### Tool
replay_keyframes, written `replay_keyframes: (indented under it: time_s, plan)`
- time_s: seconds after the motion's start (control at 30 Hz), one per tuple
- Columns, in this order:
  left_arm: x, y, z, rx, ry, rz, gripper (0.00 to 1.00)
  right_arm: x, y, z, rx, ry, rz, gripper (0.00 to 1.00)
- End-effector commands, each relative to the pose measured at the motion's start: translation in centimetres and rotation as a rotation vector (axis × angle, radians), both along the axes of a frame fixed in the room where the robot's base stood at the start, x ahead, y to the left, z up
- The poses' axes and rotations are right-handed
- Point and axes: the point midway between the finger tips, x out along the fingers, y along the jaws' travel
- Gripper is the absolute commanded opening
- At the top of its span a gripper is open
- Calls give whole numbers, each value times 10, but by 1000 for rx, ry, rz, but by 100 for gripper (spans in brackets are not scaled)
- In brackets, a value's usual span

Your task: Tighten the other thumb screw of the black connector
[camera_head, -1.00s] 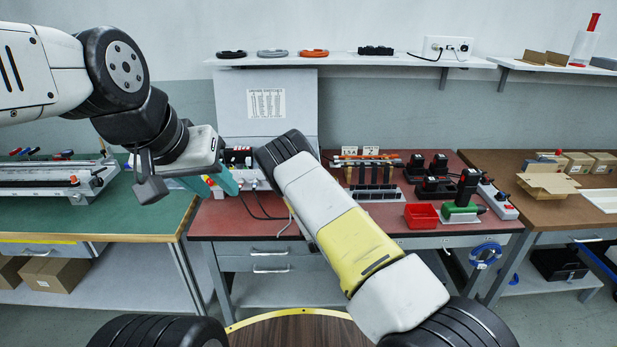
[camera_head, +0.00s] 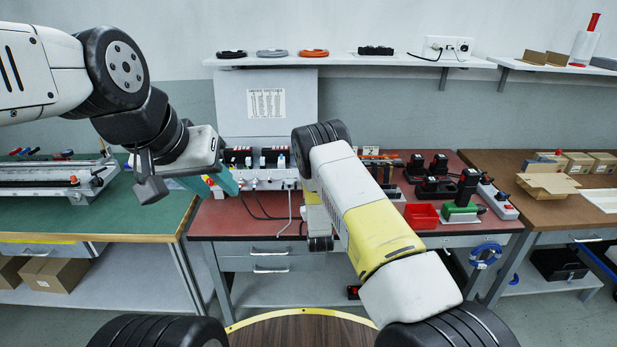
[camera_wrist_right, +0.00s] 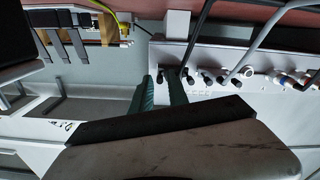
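A white connector panel (camera_head: 262,180) stands at the back of the red bench, with dark modules above it and cables hanging from it. In the right wrist view the panel (camera_wrist_right: 225,90) carries a row of plugs. A dark plug (camera_wrist_right: 187,72) sits beside my fingers; I cannot tell whether it is the black connector, and no thumb screw is clear. My right gripper (camera_wrist_right: 162,82) has two teal fingers apart, close to the panel's edge, with nothing clearly between them. The arm hides it in the head view.
A shelf (camera_head: 350,60) runs above. The green table (camera_head: 120,215) is left; the brown table (camera_head: 545,205) is right. Cables hang over the front.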

Motion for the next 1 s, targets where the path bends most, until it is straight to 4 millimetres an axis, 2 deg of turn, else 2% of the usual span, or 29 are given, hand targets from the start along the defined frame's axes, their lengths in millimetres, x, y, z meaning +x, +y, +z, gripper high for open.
replay_keyframes:
  time_s: [0.13,0.4,0.67,1.0]
  plan:
    - [0,0,0,0,0,0,36,0,2,0,-164,-1,4,20]
    - [0,0,0,0,0,0,36,-1,2,-1,-713,-1,4,20]
    - [0,0,0,0,0,0,36,0,1,-1,-942,-1,3,20]
    - [0,0,0,0,0,0,36,0,2,0,-1617,-4,4,20]
